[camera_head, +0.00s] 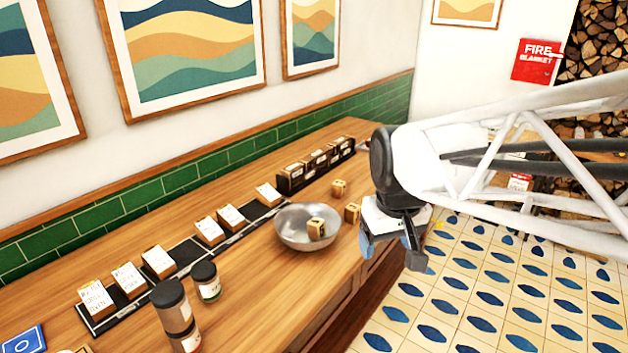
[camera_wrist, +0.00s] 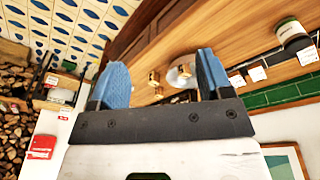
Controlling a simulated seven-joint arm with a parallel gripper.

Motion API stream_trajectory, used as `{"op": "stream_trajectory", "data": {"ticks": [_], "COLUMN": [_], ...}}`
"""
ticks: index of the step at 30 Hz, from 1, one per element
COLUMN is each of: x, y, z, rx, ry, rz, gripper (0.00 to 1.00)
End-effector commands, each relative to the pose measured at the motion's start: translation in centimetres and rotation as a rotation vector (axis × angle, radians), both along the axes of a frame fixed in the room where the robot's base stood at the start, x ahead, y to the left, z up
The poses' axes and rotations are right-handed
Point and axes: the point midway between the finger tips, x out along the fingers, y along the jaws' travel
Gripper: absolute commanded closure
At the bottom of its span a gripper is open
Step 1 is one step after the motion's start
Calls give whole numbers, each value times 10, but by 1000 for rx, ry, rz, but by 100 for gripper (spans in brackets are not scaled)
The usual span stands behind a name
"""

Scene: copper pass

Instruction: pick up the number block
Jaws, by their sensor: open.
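Small wooden cube blocks with dark markings are on the counter; I cannot read which bears a number. One block (camera_head: 316,228) sits inside the metal bowl (camera_head: 290,236). A second block (camera_head: 352,213) stands just right of the bowl, and a third block (camera_head: 339,188) stands farther back. My gripper (camera_head: 391,250) is open and empty, in the air to the right of the blocks, past the counter's front edge. In the wrist view, its blue fingers (camera_wrist: 162,65) are spread, with two blocks and part of the bowl (camera_wrist: 174,76) seen between them in the distance.
Dark racks with white cards on wooden holders (camera_head: 210,231) line the wall side of the wooden counter (camera_head: 245,290). Dark-lidded jars (camera_head: 205,281) stand left of the bowl. A dark box row (camera_head: 316,166) stands behind. Tiled floor (camera_head: 480,290) lies right of the counter.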

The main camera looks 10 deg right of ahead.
Motion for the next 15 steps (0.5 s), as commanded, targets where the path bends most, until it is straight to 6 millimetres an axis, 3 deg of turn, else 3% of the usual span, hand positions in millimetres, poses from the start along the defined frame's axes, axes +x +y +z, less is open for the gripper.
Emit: {"op": "stream_trajectory", "data": {"ticks": [15], "x": [133], "y": [-12], "z": [-10], "rx": [-26], "ry": [61], "rz": [176], "gripper": [28]}}
